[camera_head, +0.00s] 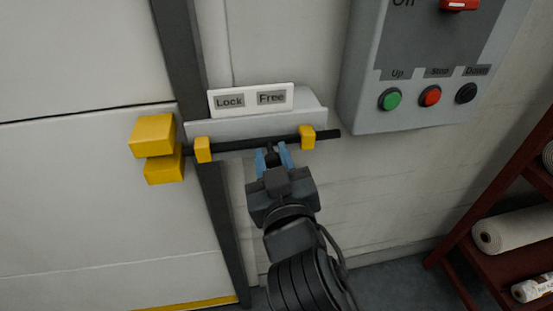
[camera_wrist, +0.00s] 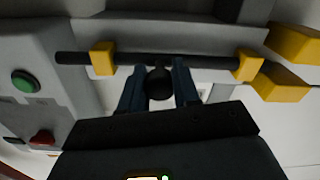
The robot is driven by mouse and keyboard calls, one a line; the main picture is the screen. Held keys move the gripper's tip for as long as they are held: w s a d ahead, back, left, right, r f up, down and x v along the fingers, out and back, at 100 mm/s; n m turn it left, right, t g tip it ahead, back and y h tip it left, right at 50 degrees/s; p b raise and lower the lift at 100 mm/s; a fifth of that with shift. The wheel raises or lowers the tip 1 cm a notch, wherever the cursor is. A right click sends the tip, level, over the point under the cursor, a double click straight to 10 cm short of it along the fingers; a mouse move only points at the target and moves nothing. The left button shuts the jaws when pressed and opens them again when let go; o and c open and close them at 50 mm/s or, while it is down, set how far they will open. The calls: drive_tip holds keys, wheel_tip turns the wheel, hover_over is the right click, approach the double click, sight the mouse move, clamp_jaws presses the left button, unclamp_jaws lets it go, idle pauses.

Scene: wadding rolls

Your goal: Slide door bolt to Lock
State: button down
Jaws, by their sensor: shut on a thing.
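The door bolt is a black rod (camera_head: 240,145) running through two yellow brackets (camera_head: 203,149) on a grey mount. Its left end reaches the edge of the yellow catch blocks (camera_head: 153,134) on the door; how far it enters their gap is unclear. A label plate (camera_head: 250,100) above reads Lock at left and Free at right. My gripper (camera_head: 272,156) is below the rod, under the Free label and nearer the right bracket. In the wrist view, its blue fingers are shut on the bolt's round black knob (camera_wrist: 160,83), between the brackets.
A grey control box (camera_head: 420,75) with green, red and black buttons is on the wall to the right. A dark red shelf (camera_head: 510,180) with white rolls stands at lower right. The rod's right end sticks out past the right bracket.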

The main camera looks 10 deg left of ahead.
sight(232, 149)
drive_tip(key=shift+s+a+b, duration=0.35)
drive_tip(key=shift+a+b, duration=0.25)
drive_tip(key=shift+a, duration=0.4)
drive_tip(key=shift+s+a+b, duration=0.3)
drive_tip(key=shift+a+b, duration=0.3)
drive_tip(key=shift+a, duration=0.45)
drive_tip(key=shift+s+a+b, duration=0.35)
drive_tip(key=shift+a+b, duration=0.25)
drive_tip(key=shift+a, duration=0.4)
drive_tip(key=c, duration=0.8)
unclamp_jaws()
drive_tip(key=b+v, duration=0.1)
drive_tip(key=v, duration=0.7)
drive_tip(key=shift+w, duration=0.1)
